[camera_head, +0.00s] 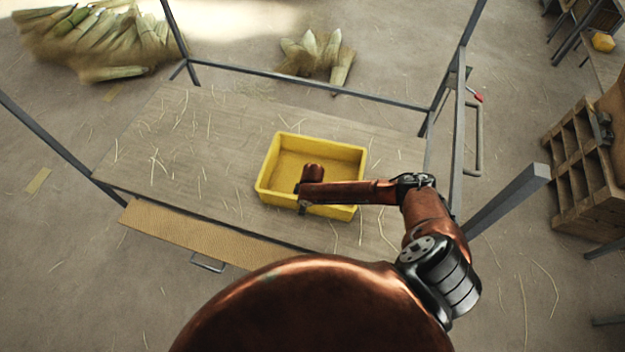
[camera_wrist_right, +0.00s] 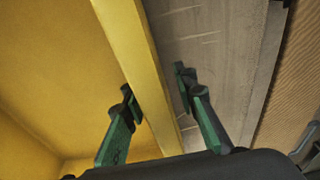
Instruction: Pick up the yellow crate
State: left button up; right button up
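The yellow crate (camera_head: 320,147) stands upright on the table and looks empty. My right arm reaches across it from the right, with my right gripper (camera_head: 303,207) over its near wall, partly hidden by the wrist. In the right wrist view, my right gripper (camera_wrist_right: 158,92) is open, its green and black fingers straddling the crate's wall (camera_wrist_right: 136,50). One finger is on the inner side, close to the wall; the other is outside over the tabletop, with a visible gap. I cannot tell whether the inner finger touches. My left gripper is not in view.
The wooden table (camera_head: 150,140) has straw strands scattered on it and is clear left of the crate. Grey metal posts and rails (camera_head: 310,83) frame it. A perforated tan ledge (camera_head: 200,232) runs along its near edge. A wooden rack (camera_head: 580,165) stands at the right.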

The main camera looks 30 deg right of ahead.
jog(key=shift+w+f, duration=0.15)
jog(key=shift+f, duration=0.6)
jog(key=shift+c, duration=0.4)
grip_shut()
jog(key=shift+w+r, duration=0.1)
jog(key=shift+r, duration=0.05)
